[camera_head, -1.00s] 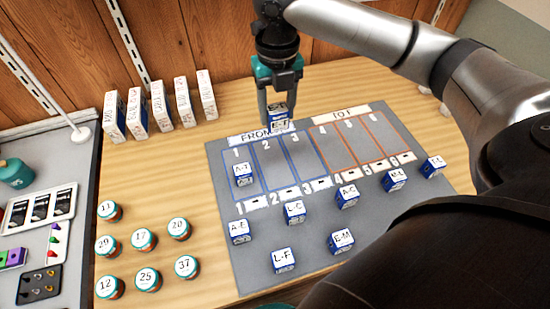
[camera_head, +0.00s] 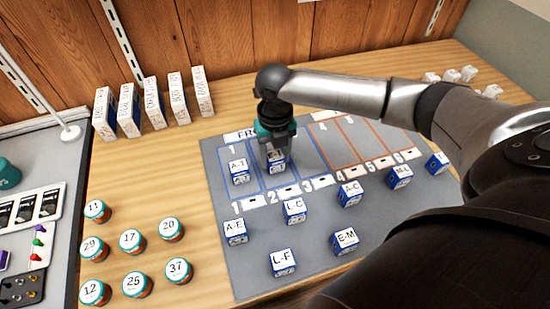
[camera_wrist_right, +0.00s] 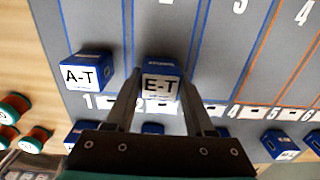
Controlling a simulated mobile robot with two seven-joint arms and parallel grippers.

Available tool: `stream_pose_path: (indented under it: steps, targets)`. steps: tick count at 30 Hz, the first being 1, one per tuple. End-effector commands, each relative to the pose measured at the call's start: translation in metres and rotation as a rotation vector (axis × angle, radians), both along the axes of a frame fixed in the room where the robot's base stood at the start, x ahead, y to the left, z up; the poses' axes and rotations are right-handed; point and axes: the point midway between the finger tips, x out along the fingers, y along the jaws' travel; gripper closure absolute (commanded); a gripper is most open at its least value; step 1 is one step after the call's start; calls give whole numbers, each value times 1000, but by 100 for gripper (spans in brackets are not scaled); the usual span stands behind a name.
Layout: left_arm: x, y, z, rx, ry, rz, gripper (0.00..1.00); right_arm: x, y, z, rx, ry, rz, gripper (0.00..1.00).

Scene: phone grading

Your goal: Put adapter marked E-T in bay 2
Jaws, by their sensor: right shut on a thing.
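The adapter marked E-T (camera_wrist_right: 160,86) is a small blue and white box between the fingers of my right gripper (camera_head: 274,160); it also shows in the head view (camera_head: 277,157). My right gripper is shut on it, low over bay 2 of the grey mat (camera_head: 220,201). In the right wrist view the box lies between the blue lines of bay 2, near the printed 2. I cannot tell whether it touches the mat. The adapter marked A-T (camera_head: 239,171) sits in bay 1, to its left. My left gripper is not in view.
Several other marked boxes, such as L-C (camera_head: 294,211) and A-E (camera_head: 235,232), stand in front of the bays. Numbered jars (camera_head: 132,241) stand at the left and upright cartons (camera_head: 153,103) at the back. Bay 3 (camera_head: 306,157) is empty.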

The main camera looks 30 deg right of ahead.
Motion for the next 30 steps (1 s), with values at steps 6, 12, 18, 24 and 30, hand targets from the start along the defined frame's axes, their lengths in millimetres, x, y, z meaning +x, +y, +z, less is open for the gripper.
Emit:
stream_pose_path:
  steps: [6,12,18,24,30]
  targets:
    - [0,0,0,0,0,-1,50,0,0,-1,0,-2,1,99]
    - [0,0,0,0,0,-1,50,0,0,-5,0,-1,1,44]
    - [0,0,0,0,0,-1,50,0,0,-4,0,-1,1,21]
    - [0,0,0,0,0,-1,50,0,0,-4,0,-1,1,16]
    - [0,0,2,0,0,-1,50,1,0,3,0,-3,0,16]
